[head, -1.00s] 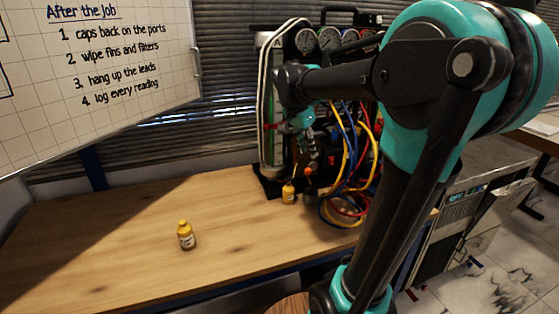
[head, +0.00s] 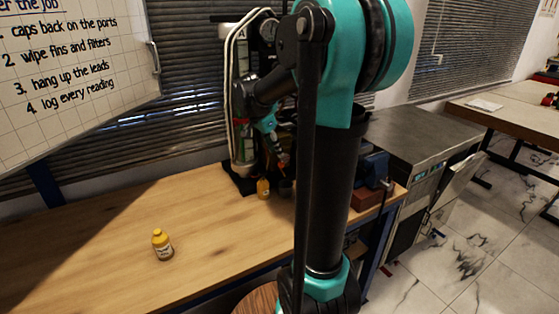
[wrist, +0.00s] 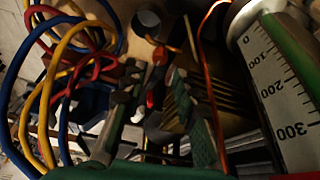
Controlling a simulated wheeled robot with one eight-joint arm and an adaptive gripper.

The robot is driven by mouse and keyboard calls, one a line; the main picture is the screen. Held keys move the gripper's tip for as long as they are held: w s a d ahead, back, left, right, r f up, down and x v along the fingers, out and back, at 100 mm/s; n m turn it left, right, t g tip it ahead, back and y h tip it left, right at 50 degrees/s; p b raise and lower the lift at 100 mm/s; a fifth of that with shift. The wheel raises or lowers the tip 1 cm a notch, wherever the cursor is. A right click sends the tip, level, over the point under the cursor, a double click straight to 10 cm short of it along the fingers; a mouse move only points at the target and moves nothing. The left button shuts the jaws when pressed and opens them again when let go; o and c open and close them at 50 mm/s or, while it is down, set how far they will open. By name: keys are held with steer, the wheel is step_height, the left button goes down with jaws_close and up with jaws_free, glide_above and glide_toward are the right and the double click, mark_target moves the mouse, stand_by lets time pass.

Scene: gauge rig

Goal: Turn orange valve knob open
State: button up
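The gauge rig (head: 243,150) stands at the back of the wooden bench, largely hidden by my arm in the head view. In the wrist view a small orange-red knob (wrist: 159,55) shows just beyond and between the fingertips. A red part (wrist: 150,98) lies lower between the fingers. Which of them is the valve knob is hard to tell in the dim light. My gripper (wrist: 153,74) is open, with its two fingers apart and no clear contact. In the head view my gripper (head: 279,152) points down at the rig, close to a small orange spot.
Blue, yellow and red hoses (wrist: 50,75) loop left of the fingers in the wrist view. A graduated cylinder (wrist: 280,85) stands close on the right. The bench front is clear.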

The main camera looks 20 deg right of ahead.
mark_target(281, 162)
steer(key=x, duration=0.6)
jaws_close()
